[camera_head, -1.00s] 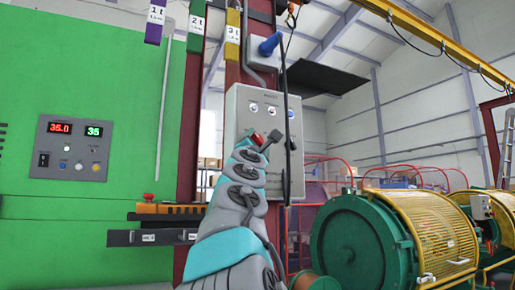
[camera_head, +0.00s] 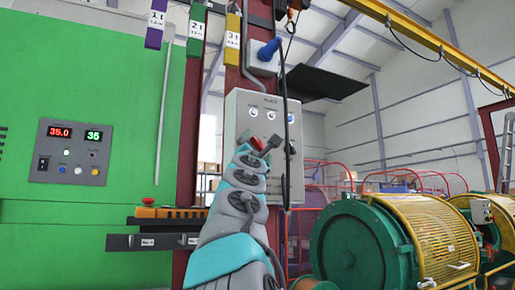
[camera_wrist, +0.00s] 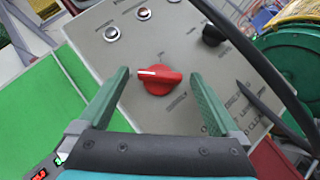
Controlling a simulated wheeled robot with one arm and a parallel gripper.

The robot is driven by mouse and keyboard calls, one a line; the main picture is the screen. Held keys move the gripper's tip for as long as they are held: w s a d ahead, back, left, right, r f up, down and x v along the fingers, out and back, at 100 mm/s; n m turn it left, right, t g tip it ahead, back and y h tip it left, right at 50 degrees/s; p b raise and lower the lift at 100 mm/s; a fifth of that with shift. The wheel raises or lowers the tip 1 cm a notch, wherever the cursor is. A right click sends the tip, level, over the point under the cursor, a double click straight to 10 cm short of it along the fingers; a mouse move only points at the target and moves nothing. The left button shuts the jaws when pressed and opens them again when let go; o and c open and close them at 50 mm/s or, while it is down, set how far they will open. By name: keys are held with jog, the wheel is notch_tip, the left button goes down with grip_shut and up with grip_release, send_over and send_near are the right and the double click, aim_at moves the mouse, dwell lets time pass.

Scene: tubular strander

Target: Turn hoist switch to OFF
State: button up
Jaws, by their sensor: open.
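A red rotary switch (camera_wrist: 158,79) sits on the grey control panel (camera_wrist: 140,38). A pale pointer mark shows on the left part of its handle. The small lettering around it is too blurred to read. My gripper (camera_wrist: 160,76) is open, with its two green fingers on either side of the red switch and apart from it in the picture. I cannot tell how far the fingertips are from the panel face. In the head view the panel (camera_head: 240,112) hangs on a dark red column, and my arm covers its lower left part.
A black knob (camera_wrist: 213,35) and round buttons (camera_wrist: 143,13) sit on the same panel. A dark cable (camera_head: 285,90) hangs across the panel's right side. A black shelf (camera_head: 322,82) juts out at upper right. A green drum machine (camera_head: 350,245) stands at lower right.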

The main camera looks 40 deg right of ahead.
jog(key=b+v, duration=0.2)
jog(key=v, duration=0.5)
jog(key=shift+s+a+f+b, duration=0.2)
jog(key=shift+a+f+b, duration=0.05)
jog(key=shift+b, duration=0.15)
dwell(0.4)
